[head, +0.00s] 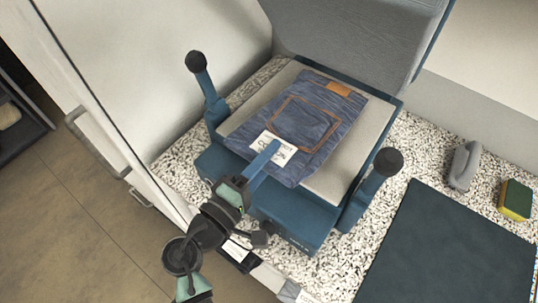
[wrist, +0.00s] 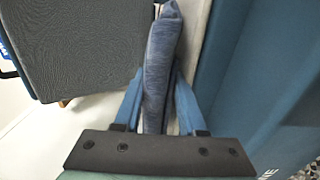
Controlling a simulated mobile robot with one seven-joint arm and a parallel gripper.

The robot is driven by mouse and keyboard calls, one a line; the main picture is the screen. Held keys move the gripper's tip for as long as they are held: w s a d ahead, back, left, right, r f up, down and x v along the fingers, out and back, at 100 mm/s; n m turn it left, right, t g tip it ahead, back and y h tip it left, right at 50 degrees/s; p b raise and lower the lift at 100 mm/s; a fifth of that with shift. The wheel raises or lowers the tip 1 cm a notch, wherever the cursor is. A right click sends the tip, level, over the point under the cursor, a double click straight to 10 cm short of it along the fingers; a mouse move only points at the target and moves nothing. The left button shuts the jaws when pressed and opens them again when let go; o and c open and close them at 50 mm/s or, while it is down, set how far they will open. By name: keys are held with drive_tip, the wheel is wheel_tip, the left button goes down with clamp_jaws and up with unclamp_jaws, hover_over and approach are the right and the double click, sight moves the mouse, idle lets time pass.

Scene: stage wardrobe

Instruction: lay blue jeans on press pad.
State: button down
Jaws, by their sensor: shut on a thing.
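The blue jeans (head: 325,100) are folded, with a stitched pocket, a tan patch and a white printed label. In the head view they lie over the light grey press pad (head: 335,183) of the blue press, at a slight angle. Whether all of the cloth rests on the pad cannot be told. My gripper (head: 272,148) is at their near edge, by the label. In the wrist view my gripper (wrist: 160,90) is shut on the jeans (wrist: 162,55), seen edge-on as a thick fold between the fingers.
The press's grey upper plate (head: 355,35) stands raised behind the pad. Black-knobbed levers rise at left (head: 197,62) and right (head: 388,162). A dark mat (head: 450,250), a grey curved object (head: 463,165) and a green-yellow sponge (head: 515,198) are on the speckled counter at right.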

drive_tip(key=shift+s+f+b, duration=0.25)
drive_tip(key=shift+f+b, duration=0.6)
drive_tip(key=shift+f, duration=0.2)
idle(0.4)
unclamp_jaws()
drive_tip(key=shift+f, duration=0.1)
drive_tip(key=shift+s+a+f, duration=0.2)
drive_tip(key=shift+s+a, duration=0.45)
drive_tip(key=r+v, duration=0.1)
drive_tip(key=v, duration=0.8)
drive_tip(key=shift+p, duration=0.3)
idle(0.4)
